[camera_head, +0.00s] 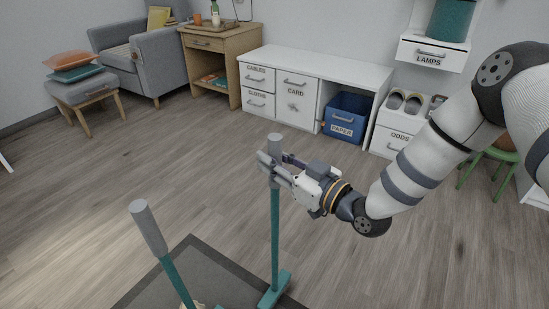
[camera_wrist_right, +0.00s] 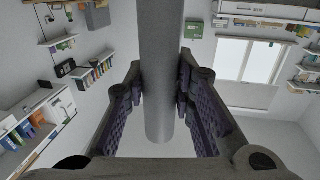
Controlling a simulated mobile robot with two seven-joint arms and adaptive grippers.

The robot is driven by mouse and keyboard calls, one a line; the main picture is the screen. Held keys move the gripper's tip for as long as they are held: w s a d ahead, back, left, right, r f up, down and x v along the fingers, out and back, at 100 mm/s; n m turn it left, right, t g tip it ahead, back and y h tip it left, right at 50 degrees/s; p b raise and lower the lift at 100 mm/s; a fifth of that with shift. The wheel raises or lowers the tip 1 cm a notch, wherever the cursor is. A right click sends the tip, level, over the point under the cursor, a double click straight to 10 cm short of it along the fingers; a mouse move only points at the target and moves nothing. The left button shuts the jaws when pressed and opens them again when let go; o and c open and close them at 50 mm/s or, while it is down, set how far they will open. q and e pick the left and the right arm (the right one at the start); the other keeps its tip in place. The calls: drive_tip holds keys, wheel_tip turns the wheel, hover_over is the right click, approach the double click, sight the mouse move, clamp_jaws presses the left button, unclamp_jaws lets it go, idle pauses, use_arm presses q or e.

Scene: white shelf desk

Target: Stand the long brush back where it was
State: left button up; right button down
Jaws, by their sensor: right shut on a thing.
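The long brush has a grey grip, a teal pole (camera_head: 275,238) and a teal head (camera_head: 274,289). It is roughly upright. My right gripper (camera_head: 270,170) is shut on its grey grip near the top. The grip (camera_wrist_right: 160,75) runs between the two fingers in the right wrist view. The brush head is at the right edge of a dark grey mat (camera_head: 205,262); I cannot tell whether it touches the floor. A second teal pole with a grey grip (camera_head: 148,228) leans at the left over the mat, its lower end partly cut off. My left gripper is out of view.
A white desk unit (camera_head: 318,66) with labelled drawers and a blue paper bin (camera_head: 347,118) stands at the back. A grey armchair (camera_head: 140,55), a footstool with cushions (camera_head: 85,92) and a green stool (camera_head: 490,160) stand farther out. The wooden floor between is clear.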

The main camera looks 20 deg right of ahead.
drive_tip(key=shift+f, duration=0.15)
drive_tip(key=c, duration=1.3)
unclamp_jaws()
drive_tip(key=shift+s, duration=0.1)
